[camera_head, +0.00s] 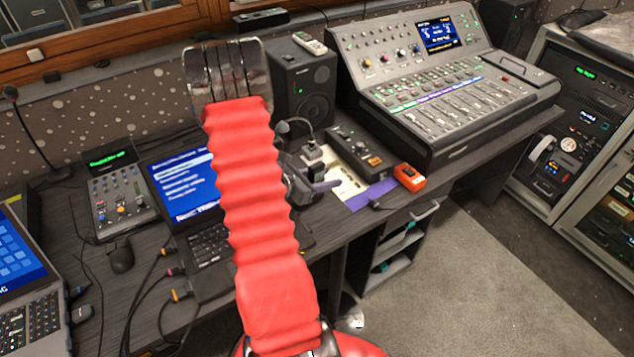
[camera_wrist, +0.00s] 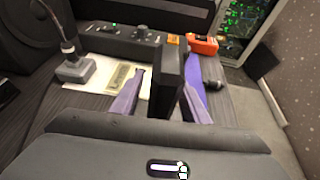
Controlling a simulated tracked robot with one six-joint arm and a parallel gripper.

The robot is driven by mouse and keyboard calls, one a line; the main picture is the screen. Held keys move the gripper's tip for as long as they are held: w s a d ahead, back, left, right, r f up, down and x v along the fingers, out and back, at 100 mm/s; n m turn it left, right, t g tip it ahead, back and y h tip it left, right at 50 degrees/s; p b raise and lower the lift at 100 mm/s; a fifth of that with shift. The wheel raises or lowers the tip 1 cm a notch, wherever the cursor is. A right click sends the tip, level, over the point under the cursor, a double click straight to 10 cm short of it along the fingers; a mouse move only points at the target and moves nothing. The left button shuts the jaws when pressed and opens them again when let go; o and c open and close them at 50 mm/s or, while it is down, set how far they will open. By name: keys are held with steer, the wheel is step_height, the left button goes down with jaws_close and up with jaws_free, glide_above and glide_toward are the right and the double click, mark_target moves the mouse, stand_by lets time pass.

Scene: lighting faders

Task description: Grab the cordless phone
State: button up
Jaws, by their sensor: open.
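A dark upright block, which looks like the cordless phone (camera_wrist: 168,88), stands between the two purple fingers of my gripper (camera_wrist: 166,72) in the wrist view. The fingers are apart, one on each side of it, with a visible gap on the left. I cannot tell whether the right finger touches it. In the head view my gripper (camera_head: 314,188) is low over the desk beside the laptop, and my red arm hides much of this spot. The phone cannot be told apart from the dark gripper parts there.
A small gooseneck microphone (camera_head: 312,152), a black control box (camera_head: 356,150) and an orange device (camera_head: 409,177) are close by on the desk (camera_head: 330,232). A laptop (camera_head: 190,190) is left, a speaker (camera_head: 306,85) behind, with a keypad handset (camera_head: 310,42) on top. A large mixer (camera_head: 450,95) stands right.

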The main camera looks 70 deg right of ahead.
stand_by(0.3)
jaws_close()
stand_by(0.3)
